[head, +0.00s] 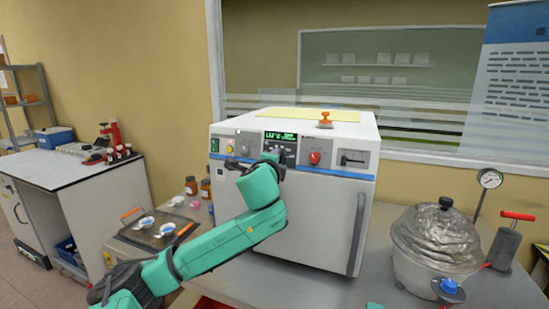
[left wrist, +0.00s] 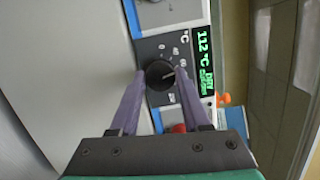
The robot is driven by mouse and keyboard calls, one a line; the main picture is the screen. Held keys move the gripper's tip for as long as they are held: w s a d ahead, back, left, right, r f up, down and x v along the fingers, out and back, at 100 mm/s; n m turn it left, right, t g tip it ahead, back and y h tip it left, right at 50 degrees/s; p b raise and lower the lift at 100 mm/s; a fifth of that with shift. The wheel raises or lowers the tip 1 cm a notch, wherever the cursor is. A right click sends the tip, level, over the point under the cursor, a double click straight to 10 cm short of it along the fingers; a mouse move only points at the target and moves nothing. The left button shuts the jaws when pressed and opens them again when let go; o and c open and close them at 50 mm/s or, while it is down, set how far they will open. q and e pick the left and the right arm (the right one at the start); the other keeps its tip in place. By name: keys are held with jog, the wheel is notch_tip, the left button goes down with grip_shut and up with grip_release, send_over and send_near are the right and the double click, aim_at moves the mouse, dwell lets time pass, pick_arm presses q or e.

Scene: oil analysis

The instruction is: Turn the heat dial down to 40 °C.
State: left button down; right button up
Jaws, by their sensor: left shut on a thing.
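The heat dial (left wrist: 160,74) is a round black knob with a pale pointer mark, on a dark panel with a printed scale and °C. In the left wrist view my left gripper (left wrist: 159,78) has one finger on each side of it and is shut on it. The green display (left wrist: 204,62) beside the dial reads 112 °C, with smaller text below. In the head view the display (head: 281,136) is lit on the white oven (head: 300,205); my left gripper (head: 276,160) is at the panel below it and hides the dial. My right gripper is not in view.
A red knob (head: 314,158) sits right of the dial panel. An orange-handled item (head: 325,120) stands on the oven top. A tray with small dishes (head: 135,235) and brown bottles (head: 191,186) are left of the oven.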

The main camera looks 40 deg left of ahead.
pick_arm(q)
jog(key=shift+r+n+g+p, duration=0.1)
jog(key=shift+n+g+p, duration=0.35)
jog(key=shift+n, duration=1.1)
jog(key=shift+n+g+p, duration=0.15)
jog(key=shift+n+p, duration=0.55)
jog(key=shift+n, duration=0.85)
jog(key=shift+c, duration=1.8)
grip_release()
jog(key=b+v, duration=0.2)
jog(key=v, duration=1.2)
jog(key=shift+s+r+b, duration=0.15)
jog(key=shift+s+b, duration=0.1)
jog(key=shift+b, duration=0.1)
